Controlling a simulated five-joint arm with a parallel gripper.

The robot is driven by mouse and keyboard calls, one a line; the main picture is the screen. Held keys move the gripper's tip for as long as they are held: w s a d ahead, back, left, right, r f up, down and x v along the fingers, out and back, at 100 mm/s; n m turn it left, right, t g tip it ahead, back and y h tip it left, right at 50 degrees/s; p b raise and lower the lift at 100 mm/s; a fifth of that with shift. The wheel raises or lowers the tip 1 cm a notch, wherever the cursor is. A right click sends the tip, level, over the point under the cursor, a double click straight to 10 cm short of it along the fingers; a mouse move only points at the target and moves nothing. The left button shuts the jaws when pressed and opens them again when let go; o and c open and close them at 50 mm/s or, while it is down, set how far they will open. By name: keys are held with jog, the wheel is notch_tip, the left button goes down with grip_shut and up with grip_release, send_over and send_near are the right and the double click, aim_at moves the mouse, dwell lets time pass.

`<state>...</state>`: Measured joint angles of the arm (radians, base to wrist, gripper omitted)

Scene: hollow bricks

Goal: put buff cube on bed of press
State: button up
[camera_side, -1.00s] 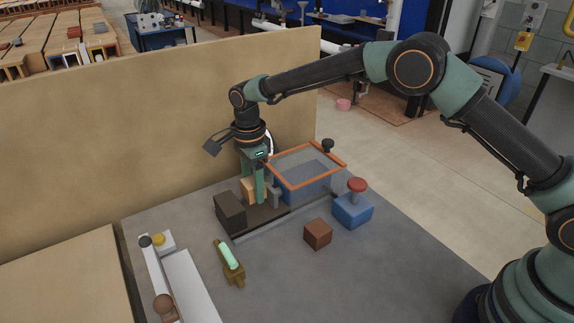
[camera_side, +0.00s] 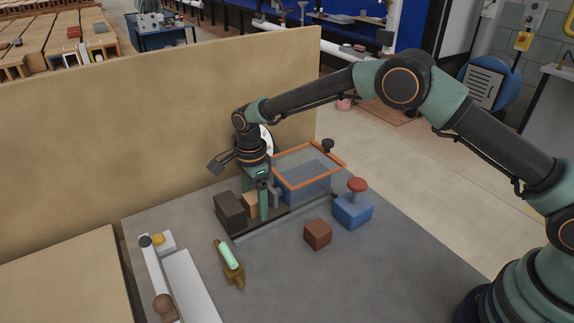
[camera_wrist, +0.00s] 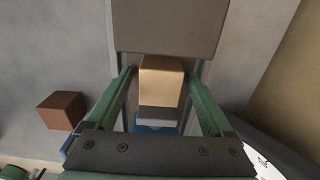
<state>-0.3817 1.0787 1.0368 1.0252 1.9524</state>
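The buff cube (camera_side: 250,206) sits low on the dark bed of the press (camera_side: 268,219), beside the dark block (camera_side: 231,212) at the bed's left end. My gripper (camera_side: 258,212) is down around the cube, with one green finger in front of it. In the wrist view the buff cube (camera_wrist: 160,82) lies between the two fingertips (camera_wrist: 160,72), with a narrow gap on each side, so the gripper is open. A grey press part (camera_wrist: 156,114) shows close behind the cube. The cube's underside is hidden.
An orange-framed clear guard (camera_side: 309,165) tops the blue press housing (camera_side: 303,190). A blue box with a red button (camera_side: 352,209), a brown cube (camera_side: 318,234) and a brass holder with a green piece (camera_side: 230,263) stand in front. A tan wall (camera_side: 150,120) rises behind.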

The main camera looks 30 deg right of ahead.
aim_at(255, 196)
jog(key=s+d+r+n+t, duration=0.1)
jog(key=d+r+n, duration=0.15)
jog(key=r, duration=0.75)
jog(key=s+d+r+n, duration=0.2)
jog(key=d+r, duration=0.2)
jog(key=r, duration=0.7)
jog(key=s+d+r+n+t, duration=0.3)
jog(key=s+d+r+n, duration=0.3)
jog(key=s+d+n, duration=0.35)
jog(key=s+d+f+n, duration=0.1)
jog(key=s+d+n, duration=0.1)
jog(key=s, duration=0.3)
jog(key=s+d+f+n+t, duration=0.1)
jog(key=s+d+f+n, duration=0.1)
jog(key=s, duration=0.3)
jog(key=shift+d+f+t, duration=0.25)
jog(key=shift+t, duration=0.05)
